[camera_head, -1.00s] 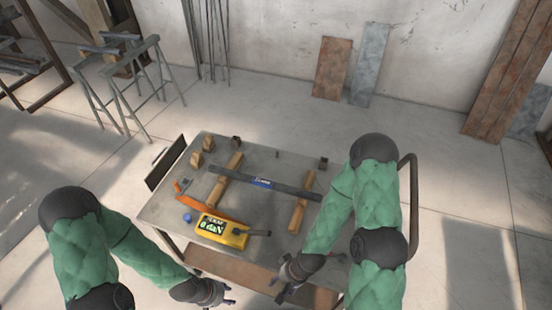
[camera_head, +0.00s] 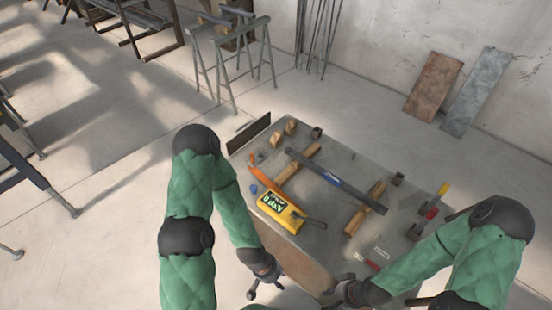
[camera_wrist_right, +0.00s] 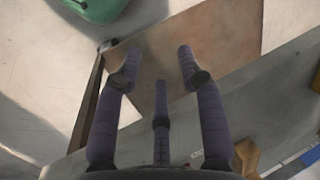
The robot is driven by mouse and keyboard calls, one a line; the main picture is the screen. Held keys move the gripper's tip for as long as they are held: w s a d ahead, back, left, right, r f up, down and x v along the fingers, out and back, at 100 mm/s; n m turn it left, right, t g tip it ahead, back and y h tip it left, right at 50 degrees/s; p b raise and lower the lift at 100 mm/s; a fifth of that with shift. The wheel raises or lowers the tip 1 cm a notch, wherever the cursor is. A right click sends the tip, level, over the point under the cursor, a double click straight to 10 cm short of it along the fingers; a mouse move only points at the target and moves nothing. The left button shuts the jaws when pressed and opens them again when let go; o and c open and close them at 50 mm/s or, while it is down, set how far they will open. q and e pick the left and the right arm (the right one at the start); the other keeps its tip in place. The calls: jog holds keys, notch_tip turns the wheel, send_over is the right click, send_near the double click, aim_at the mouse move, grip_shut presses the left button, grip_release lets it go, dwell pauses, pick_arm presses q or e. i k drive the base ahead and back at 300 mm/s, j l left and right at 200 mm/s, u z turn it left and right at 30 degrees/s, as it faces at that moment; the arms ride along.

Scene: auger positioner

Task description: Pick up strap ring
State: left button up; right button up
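I cannot make out the strap ring for certain. An orange strap (camera_head: 265,173) lies on the left part of the table (camera_head: 338,160), partly hidden by a yellow device (camera_head: 281,212) with a green display. A small blue piece (camera_head: 253,189) lies beside the strap. My left gripper (camera_head: 265,290) is open and empty off the table's near side. My right gripper (camera_head: 334,296) is near the table's front edge. In the right wrist view my right gripper (camera_wrist_right: 160,62) has its fingers spread with nothing between them.
A long dark bar (camera_head: 335,180) rests across two wooden pieces (camera_head: 366,208). Small blocks (camera_head: 291,127) stand at the back. Red-handled tools (camera_head: 367,261) and a yellow-handled tool (camera_head: 440,192) lie on the right. Sawhorses (camera_head: 232,55) stand behind on the floor.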

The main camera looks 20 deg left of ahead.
aim_at(257, 155)
jog(key=j+z, duration=1.05)
jog(key=k+j, duration=0.05)
